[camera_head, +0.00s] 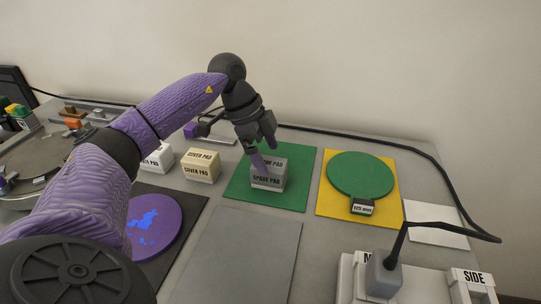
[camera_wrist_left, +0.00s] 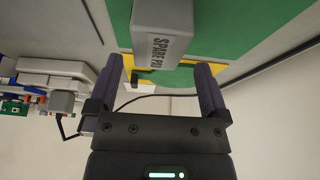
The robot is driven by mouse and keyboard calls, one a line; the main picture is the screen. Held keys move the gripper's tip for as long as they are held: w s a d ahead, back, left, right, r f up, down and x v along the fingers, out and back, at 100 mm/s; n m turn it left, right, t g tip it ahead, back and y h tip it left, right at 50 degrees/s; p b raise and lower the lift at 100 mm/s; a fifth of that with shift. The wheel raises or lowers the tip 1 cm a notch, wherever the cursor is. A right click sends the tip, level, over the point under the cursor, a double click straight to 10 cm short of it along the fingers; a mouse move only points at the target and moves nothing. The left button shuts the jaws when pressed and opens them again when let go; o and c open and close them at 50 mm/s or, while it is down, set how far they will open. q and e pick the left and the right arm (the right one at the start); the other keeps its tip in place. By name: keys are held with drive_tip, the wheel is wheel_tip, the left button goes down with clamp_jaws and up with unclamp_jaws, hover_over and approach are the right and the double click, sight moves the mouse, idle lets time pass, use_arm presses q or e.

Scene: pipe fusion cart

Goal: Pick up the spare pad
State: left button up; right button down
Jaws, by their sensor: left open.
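The spare pad (camera_head: 267,180) is a grey block with "SPARE PAD" lettering, sitting on a green mat (camera_head: 299,178). In the left wrist view the pad (camera_wrist_left: 162,28) lies ahead of the gap between my fingers, with its label facing me. My left gripper (camera_head: 264,158) is open and points down at the pad from above; one finger covers part of its top. In the left wrist view both fingers of the left gripper (camera_wrist_left: 158,64) are apart with nothing held between them. Contact with the pad cannot be told. My right gripper is not in view.
Two cover pads, one cream (camera_head: 201,165) and one white (camera_head: 158,158), stand left of the green mat. A green disc (camera_head: 361,174) lies on a yellow mat (camera_head: 329,205) to the right. A black cable (camera_head: 430,154) runs along the back. The grey panel (camera_head: 240,255) in front is clear.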

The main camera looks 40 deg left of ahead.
sight(269, 163)
use_arm(q)
drive_tip(key=b+x, duration=0.1)
drive_tip(key=x, duration=0.1)
drive_tip(key=b+x, duration=0.1)
drive_tip(key=x, duration=0.2)
drive_tip(key=shift+s+a+f, duration=0.1)
drive_tip(key=shift+s, duration=0.1)
drive_tip(key=c, duration=1.2)
